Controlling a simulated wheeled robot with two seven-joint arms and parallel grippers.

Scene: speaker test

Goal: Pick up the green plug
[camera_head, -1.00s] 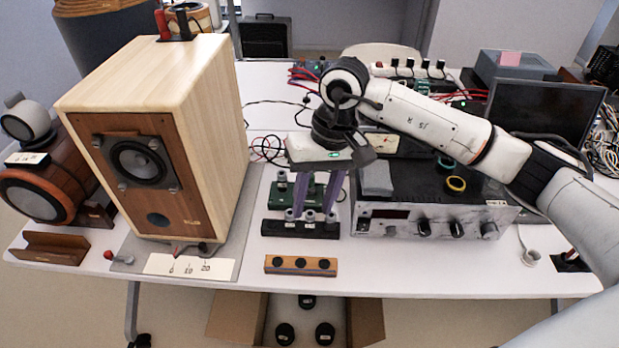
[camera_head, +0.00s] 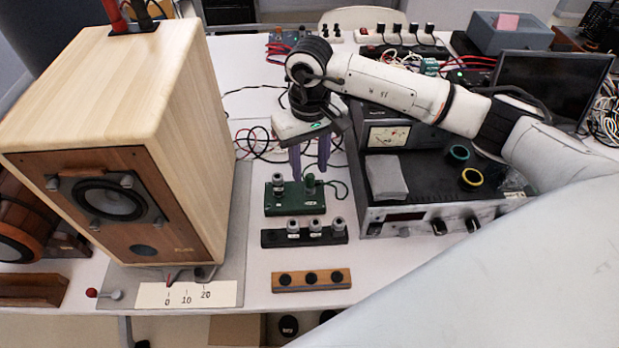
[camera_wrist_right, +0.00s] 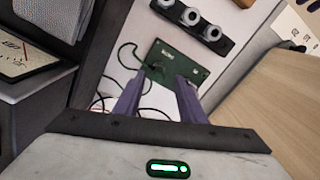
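The green plug (camera_head: 310,184) appears to be the upright green piece at the right end of a dark green block (camera_head: 294,204). A thin dark cable loops out beside it. A grey-topped post stands at the block's left end. My right gripper (camera_head: 310,163) points down just above and behind the block, its two purple fingers apart and nothing visible between them. In the right wrist view the fingers (camera_wrist_right: 160,92) reach toward the green block (camera_wrist_right: 180,65), and the plug is hard to make out there. I cannot tell whether a finger touches it. My left gripper is not in view.
A black rack (camera_head: 303,235) with several grey-topped pieces and a wooden strip (camera_head: 311,280) lie in front. A large wooden speaker (camera_head: 178,140) stands left. An amplifier (camera_head: 430,210) with a meter box (camera_head: 395,135) stands right. Loose wires (camera_head: 260,145) lie behind.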

